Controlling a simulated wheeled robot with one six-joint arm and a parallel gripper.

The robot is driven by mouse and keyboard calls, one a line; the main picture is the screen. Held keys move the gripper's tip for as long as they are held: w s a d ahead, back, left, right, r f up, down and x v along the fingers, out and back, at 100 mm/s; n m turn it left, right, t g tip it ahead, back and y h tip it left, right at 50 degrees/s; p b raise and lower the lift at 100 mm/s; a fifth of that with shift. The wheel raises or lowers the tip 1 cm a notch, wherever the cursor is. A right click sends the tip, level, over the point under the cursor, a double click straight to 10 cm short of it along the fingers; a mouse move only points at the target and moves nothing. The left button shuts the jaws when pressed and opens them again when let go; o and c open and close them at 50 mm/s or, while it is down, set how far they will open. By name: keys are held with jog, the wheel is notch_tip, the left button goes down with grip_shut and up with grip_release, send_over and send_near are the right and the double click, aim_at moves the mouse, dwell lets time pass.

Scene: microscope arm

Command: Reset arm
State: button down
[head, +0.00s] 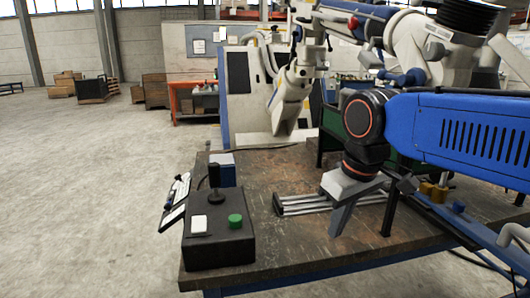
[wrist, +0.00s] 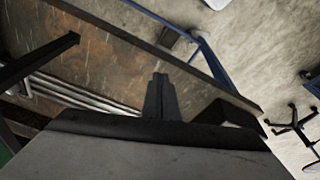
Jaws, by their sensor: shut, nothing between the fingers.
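My gripper (head: 338,228) hangs down over the worn brown table (head: 285,240) in the head view, right of the control box and in front of the metal rods. In the wrist view its fingers (wrist: 159,85) are together with nothing between them. A black control box (head: 218,245) stands at the table's front left corner. It carries an upright black joystick (head: 214,178), a green button (head: 235,220) and a pale square button (head: 199,224). My gripper is apart from the box.
Several grey metal rods (head: 300,203) lie on the table; they show in the wrist view (wrist: 85,95). A small blue box (head: 222,170) stands behind the control box. A large white robot arm (head: 290,95) stands beyond the table. Open concrete floor (head: 90,190) lies left.

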jog(key=s+d+f+m+t+h, duration=0.1)
jog(key=s+d+f+m+t, duration=0.1)
jog(key=s+d+f+m, duration=0.4)
jog(key=s+d+f, duration=0.4)
jog(key=d+f, duration=0.3)
jog(key=shift+d+f, duration=0.35)
jog(key=shift+f, duration=0.05)
